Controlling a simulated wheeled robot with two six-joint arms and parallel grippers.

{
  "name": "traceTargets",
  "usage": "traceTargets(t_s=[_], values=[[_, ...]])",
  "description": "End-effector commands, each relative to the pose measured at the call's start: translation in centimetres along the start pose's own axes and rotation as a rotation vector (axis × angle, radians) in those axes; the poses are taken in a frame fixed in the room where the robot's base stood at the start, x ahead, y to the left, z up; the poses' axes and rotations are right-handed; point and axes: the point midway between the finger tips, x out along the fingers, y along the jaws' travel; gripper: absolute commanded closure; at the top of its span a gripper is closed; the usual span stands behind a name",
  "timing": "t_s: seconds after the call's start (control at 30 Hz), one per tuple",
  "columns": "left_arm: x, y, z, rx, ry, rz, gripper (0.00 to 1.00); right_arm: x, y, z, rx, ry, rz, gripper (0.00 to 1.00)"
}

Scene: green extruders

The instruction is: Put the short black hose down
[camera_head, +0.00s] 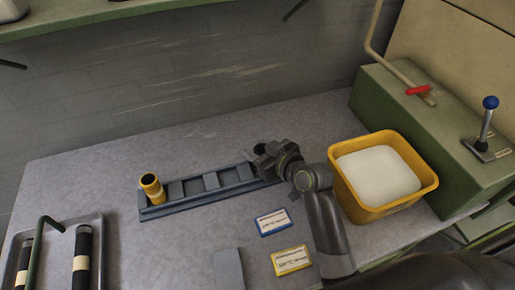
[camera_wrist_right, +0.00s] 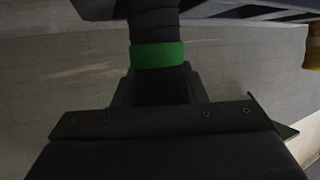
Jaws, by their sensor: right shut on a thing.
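My right gripper (camera_head: 262,158) is over the right end of the grey slotted rack (camera_head: 210,199). In the right wrist view it is shut on a short black hose (camera_wrist_right: 154,25) with a bright green band. The hose's end lies close to the rack, which shows along the top edge; I cannot tell whether they touch. In the head view the hose is mostly hidden by my gripper. A yellow-and-black short piece (camera_head: 152,188) stands in the rack's left end; yellow also shows at the right of the wrist view. My left gripper is not in view.
A yellow bin (camera_head: 334,180) with white contents stands right of my arm, beside a green box (camera_head: 440,140) with levers. Blue (camera_head: 273,222) and yellow (camera_head: 291,260) cards lie in front of the rack. A metal tray (camera_head: 102,225) with black hoses is at lower left.

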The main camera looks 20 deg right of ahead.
Motion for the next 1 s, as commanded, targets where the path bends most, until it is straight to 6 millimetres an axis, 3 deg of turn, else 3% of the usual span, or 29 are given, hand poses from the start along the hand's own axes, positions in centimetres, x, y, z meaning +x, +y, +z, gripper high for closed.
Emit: traceTargets(t_s=[0.13, 0.17, 0.3, 0.67, 0.87, 1.0], values=[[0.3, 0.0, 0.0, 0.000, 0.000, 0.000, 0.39, 0.2, 0.0, 0.4, 0.001, 0.000, 0.000, 0.90], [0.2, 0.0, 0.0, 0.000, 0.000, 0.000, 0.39, 0.1, 0.0, 0.3, 0.001, 0.000, 0.000, 0.57], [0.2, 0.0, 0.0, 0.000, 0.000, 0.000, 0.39, 0.1, 0.0, 0.3, 0.001, 0.000, 0.000, 0.40], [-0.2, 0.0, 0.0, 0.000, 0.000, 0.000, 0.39, -0.1, 0.0, -0.3, 0.000, 0.001, 0.000, 0.40], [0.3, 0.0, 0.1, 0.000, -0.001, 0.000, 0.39, -2.5, 0.0, 0.1, 0.000, 0.001, 0.001, 0.40], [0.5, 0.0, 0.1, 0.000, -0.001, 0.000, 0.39, -5.3, 0.1, 0.1, -0.002, 0.000, 0.002, 0.40]])
